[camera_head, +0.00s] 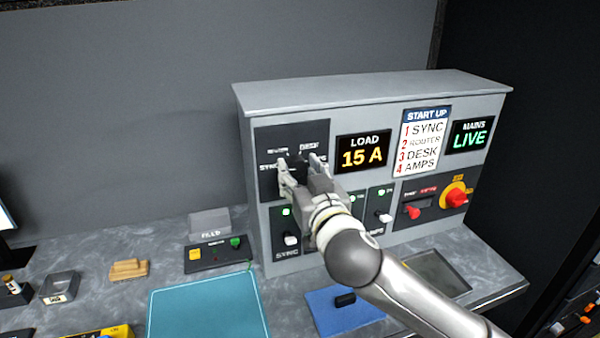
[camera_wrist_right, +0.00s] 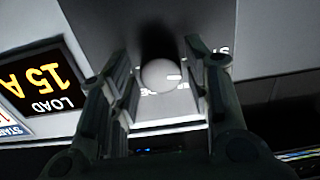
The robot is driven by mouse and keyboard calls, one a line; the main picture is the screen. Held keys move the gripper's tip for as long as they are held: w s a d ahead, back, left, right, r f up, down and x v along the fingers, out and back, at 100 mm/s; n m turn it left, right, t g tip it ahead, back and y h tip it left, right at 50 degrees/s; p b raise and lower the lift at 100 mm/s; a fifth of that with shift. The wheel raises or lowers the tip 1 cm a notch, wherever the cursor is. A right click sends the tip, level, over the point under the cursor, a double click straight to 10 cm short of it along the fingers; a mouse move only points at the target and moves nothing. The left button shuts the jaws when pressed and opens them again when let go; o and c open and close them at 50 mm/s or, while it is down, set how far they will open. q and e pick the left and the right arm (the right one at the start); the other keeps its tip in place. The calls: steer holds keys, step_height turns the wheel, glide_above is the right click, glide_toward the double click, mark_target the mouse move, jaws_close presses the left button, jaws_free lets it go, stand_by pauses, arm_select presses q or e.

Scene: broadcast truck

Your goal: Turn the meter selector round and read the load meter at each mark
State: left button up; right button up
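The meter selector is a round pale knob (camera_wrist_right: 158,76) on a dark panel (camera_head: 263,140) at the upper left of the grey console. In the right wrist view a white line on the knob points to the picture's right. My right gripper (camera_head: 300,168) is at this panel, its fingers on either side of the knob. They look open, with narrow gaps beside the knob. In the head view the gripper hides the knob and parts of the panel's lettering. The load meter (camera_head: 362,153) reads "LOAD 15 A" in yellow. My left gripper is not in view.
Below the selector are white switches (camera_head: 291,240) with green lights. A start-up card (camera_head: 422,140), a "MAINS LIVE" display (camera_head: 472,135) and a red rotary switch (camera_head: 456,198) are at the right. A teal mat (camera_head: 200,308) and a blue cloth (camera_head: 335,318) lie in front.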

steer(key=c, duration=0.6)
steer(key=shift+n+p, duration=0.6)
steer(key=shift+n, duration=0.6)
steer(key=shift+c, duration=0.2)
steer(key=o, duration=1)
steer(key=shift+o, duration=0.2)
steer(key=v, duration=1.2)
